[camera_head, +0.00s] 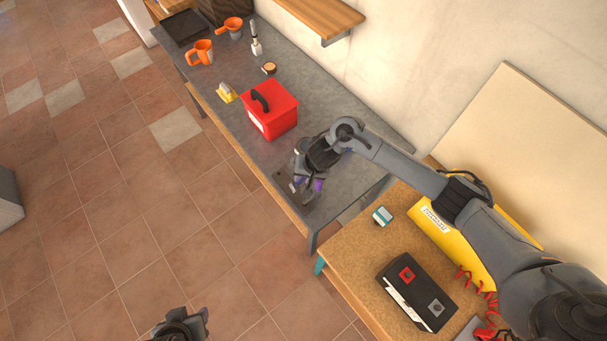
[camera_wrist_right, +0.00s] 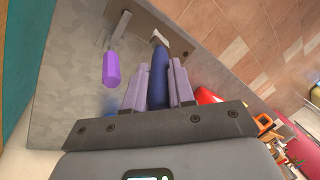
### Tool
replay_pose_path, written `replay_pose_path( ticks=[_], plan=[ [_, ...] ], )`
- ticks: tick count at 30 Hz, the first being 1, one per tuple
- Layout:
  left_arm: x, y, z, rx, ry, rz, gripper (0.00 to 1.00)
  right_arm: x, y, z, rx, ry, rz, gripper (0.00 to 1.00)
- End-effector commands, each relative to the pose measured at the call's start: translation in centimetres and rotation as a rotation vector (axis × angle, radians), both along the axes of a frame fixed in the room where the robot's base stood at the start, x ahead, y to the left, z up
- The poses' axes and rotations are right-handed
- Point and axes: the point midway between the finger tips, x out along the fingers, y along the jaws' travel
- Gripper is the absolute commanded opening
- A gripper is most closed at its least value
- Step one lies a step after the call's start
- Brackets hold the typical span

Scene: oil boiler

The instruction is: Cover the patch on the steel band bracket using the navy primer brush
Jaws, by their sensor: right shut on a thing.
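My right gripper (camera_head: 307,182) is low over the near end of the grey bench. In the right wrist view its two fingers (camera_wrist_right: 160,88) are shut on the navy primer brush (camera_wrist_right: 158,70). The brush's pale tip (camera_wrist_right: 168,42) points away from the fingers, over the edge of a flat brownish-grey plate (camera_wrist_right: 152,22), which looks like the steel band bracket. Whether the tip touches the plate I cannot tell. I cannot make out the patch. My left gripper (camera_head: 185,325) is at the bottom of the head view, away from the bench; its jaws are unclear.
A purple-handled tool (camera_wrist_right: 111,68) lies beside the brush, its metal end by the plate. A red box (camera_head: 270,112) stands farther along the bench (camera_head: 225,125), with orange cups (camera_head: 202,52) beyond. A wooden table (camera_head: 355,255) holding a black case (camera_head: 418,292) adjoins at right.

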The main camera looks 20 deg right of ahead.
Motion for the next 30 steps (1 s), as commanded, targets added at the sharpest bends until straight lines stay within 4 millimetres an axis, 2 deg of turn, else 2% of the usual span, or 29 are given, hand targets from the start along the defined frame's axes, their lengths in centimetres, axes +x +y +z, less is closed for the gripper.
replay_pose_path(
  ticks=[30],
  plan=[
    [0.02, -0.27, -0.18, -0.011, 0.001, 0.008, 0.43, -0.01, 0.0, -0.74, 0.001, 0.001, -0.001, 0.0]
  ],
)
